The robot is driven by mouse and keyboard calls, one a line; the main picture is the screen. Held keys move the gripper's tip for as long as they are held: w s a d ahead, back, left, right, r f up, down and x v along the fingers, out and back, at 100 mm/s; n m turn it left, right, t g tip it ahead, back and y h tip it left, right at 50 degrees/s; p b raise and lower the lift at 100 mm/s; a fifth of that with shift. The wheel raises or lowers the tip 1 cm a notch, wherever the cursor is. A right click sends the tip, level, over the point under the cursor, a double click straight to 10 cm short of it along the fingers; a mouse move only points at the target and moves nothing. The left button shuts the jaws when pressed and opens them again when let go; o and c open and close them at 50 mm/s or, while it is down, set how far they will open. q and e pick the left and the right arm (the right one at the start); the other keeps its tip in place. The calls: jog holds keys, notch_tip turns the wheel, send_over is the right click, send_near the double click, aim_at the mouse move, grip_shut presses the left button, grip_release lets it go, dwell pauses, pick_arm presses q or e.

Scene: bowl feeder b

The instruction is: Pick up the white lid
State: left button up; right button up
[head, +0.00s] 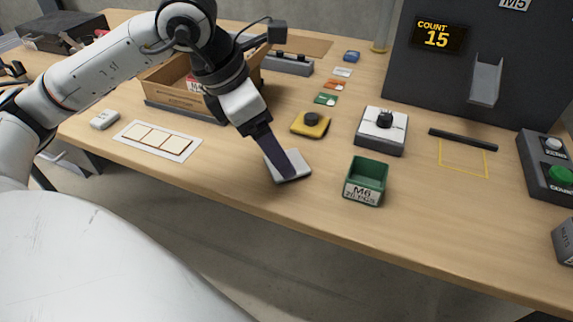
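A pale, flat square piece (302,164), which looks like the white lid, lies near the front edge of the wooden table. My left gripper (284,166) reaches down from the upper left, and its dark fingers cover the middle of this piece. Only one broad dark finger shape shows, so I cannot tell whether it is open or shut, or whether it grips the piece. My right gripper is out of view.
A green bin marked M6 (364,183) stands just right of the pale piece. Behind are a yellow block with a dark knob (311,125) and a white-topped box with a black knob (381,132). A wooden crate (170,88) stands behind my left arm. A white card (157,140) lies left.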

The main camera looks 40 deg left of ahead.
pick_arm(q)
jog(key=x, duration=0.4)
jog(key=c, duration=1.1)
